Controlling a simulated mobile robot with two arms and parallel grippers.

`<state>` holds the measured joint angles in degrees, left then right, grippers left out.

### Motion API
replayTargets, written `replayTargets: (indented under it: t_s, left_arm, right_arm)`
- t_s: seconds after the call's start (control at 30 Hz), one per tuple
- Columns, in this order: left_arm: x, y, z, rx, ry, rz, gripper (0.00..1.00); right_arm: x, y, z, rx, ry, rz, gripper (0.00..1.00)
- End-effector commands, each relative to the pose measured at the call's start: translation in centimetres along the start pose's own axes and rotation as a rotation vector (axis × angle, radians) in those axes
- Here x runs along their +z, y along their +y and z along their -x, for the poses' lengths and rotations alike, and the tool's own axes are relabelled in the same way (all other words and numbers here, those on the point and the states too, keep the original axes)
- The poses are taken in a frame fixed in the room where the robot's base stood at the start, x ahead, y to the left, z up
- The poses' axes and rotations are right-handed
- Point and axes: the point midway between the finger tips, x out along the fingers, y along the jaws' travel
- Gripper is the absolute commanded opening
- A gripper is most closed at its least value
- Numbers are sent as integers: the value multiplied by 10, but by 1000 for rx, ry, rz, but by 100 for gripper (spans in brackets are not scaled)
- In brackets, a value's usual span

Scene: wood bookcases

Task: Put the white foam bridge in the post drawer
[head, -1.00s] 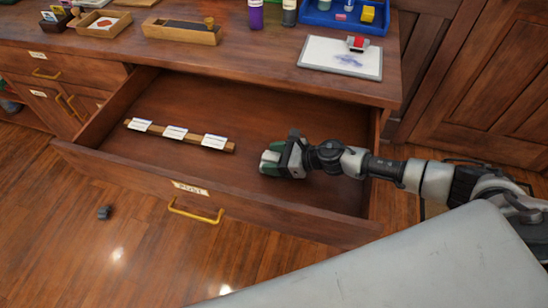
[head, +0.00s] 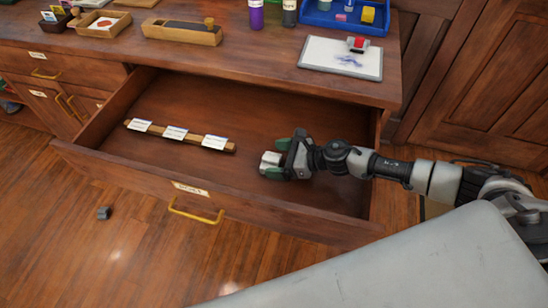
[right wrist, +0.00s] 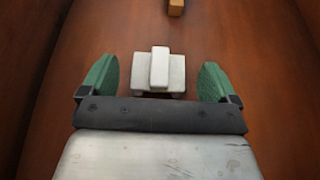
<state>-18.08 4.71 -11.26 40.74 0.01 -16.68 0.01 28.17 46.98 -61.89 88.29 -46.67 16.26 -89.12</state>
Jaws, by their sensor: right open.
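The white foam bridge (head: 270,158) is at the front of my right gripper (head: 273,160) in the head view, over the floor of the open post drawer (head: 192,188). In the right wrist view, the white foam bridge (right wrist: 159,74) lies between the two green fingertips of my right gripper (right wrist: 160,80), with a gap on each side. The right gripper is open. The bridge appears to rest on the drawer floor. My left gripper is not in view.
A wooden strip with white labels (head: 175,133) lies in the drawer's left part. A small dark object (head: 104,213) is on the floor.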

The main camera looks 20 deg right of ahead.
Motion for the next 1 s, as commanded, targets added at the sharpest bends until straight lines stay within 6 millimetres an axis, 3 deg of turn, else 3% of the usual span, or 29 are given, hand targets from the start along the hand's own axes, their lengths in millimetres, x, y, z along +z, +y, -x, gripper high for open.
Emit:
replayTargets:
  t_s: [0.2, 0.43, 0.6, 1.0]
  left_arm:
    - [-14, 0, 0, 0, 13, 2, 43]
    - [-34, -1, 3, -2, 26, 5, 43]
    - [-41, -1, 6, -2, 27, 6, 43]
    - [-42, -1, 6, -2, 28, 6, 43]
  right_arm:
    - [-3, 0, 53, -1, 6, 0, 90]
    - [-3, 0, 92, 0, 4, -1, 90]
    - [-1, 0, 104, 0, 2, 0, 90]
    - [0, 0, 106, 0, 1, 1, 90]
